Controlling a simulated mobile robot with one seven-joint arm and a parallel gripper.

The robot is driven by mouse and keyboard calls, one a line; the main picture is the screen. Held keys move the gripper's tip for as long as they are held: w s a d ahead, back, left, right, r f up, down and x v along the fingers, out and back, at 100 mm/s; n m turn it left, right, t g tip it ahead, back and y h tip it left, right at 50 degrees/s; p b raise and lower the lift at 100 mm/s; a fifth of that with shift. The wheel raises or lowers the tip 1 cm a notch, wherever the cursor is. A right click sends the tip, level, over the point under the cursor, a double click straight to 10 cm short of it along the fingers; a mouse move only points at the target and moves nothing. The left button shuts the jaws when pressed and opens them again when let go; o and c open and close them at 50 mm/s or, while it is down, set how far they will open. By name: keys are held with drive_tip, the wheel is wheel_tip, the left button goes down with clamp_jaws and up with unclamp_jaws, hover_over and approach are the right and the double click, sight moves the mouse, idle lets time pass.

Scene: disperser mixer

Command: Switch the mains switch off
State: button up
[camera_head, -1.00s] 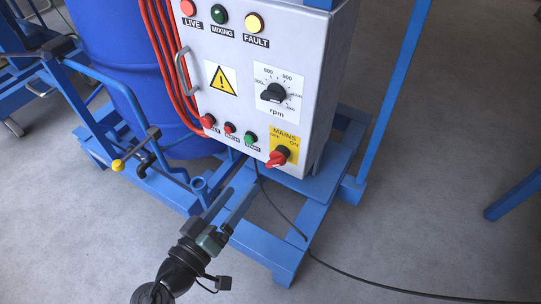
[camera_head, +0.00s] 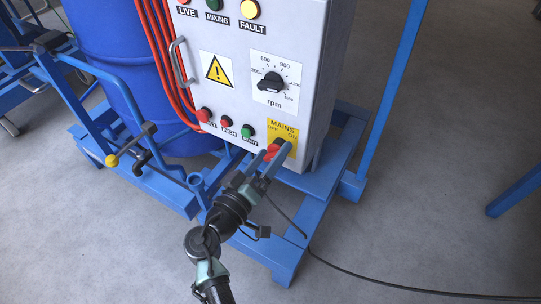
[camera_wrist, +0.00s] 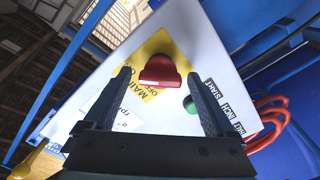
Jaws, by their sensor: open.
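The mains switch (camera_head: 276,149) is a red rotary handle on a yellow plate (camera_head: 289,131) marked MAINS, OFF and ON, at the lower right of the grey control box. My gripper (camera_head: 263,161) is in front of it, its fingertips partly covering the handle in the head view. In the wrist view the red handle (camera_wrist: 161,72) lies between the two spread fingers of my gripper (camera_wrist: 163,82), with no clear contact on either finger. The fingers are open. The handle's exact angle to the OFF and ON marks is hard to tell.
A green START button (camera_head: 248,131) and red buttons (camera_head: 226,122) sit just left of the switch. The rpm knob (camera_head: 271,82) is above. Red cables (camera_head: 157,50) run along the box's left side. A blue frame (camera_head: 318,187) lies below; open floor is at right.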

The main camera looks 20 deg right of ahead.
drive_tip(key=shift+w+d, duration=0.1)
drive_tip(key=c, duration=1.4)
